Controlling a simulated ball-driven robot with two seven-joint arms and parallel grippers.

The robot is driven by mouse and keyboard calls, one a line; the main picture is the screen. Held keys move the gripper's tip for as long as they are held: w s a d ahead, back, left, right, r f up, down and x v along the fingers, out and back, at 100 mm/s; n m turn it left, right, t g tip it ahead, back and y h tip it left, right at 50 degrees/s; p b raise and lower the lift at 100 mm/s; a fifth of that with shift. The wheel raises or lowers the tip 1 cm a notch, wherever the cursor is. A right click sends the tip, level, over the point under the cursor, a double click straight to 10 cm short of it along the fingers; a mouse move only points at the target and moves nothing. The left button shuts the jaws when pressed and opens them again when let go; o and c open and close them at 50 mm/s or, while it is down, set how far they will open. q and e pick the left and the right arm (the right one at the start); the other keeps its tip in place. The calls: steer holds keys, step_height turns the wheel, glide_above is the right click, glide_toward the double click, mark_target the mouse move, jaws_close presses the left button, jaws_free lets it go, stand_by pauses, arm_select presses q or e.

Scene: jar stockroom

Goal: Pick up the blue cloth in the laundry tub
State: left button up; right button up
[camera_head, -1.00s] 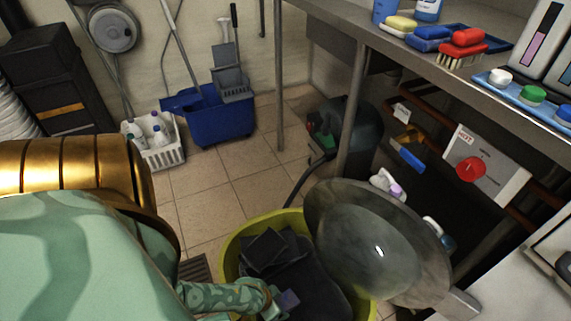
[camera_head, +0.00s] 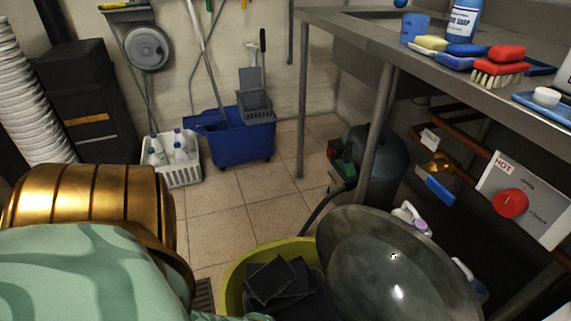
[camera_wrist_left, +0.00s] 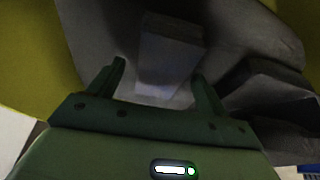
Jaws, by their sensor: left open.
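The yellow-green laundry tub (camera_head: 236,277) stands on the floor at the bottom of the head view, cut off by the frame edge. Dark grey folded cloths (camera_head: 278,280) lie in it. In the left wrist view a folded, dull blue-grey cloth (camera_wrist_left: 168,62) lies ahead of and between the fingers of my left gripper (camera_wrist_left: 160,88). The light is dim, but it looks like the blue cloth. My left gripper is open inside the tub, and I cannot tell whether it touches the cloth. My right gripper is out of view.
A large grey round disc (camera_head: 375,262) covers the tub's right side. A steel counter (camera_head: 395,50) with sponges and brushes runs along the right, its leg (camera_head: 376,130) close behind the tub. A blue mop bucket (camera_head: 235,138) and white basket (camera_head: 178,173) stand behind. Tiled floor between is clear.

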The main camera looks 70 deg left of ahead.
arm_select(q)
steer(key=shift+f, duration=0.3)
stand_by(0.4)
steer(key=c, duration=1.1)
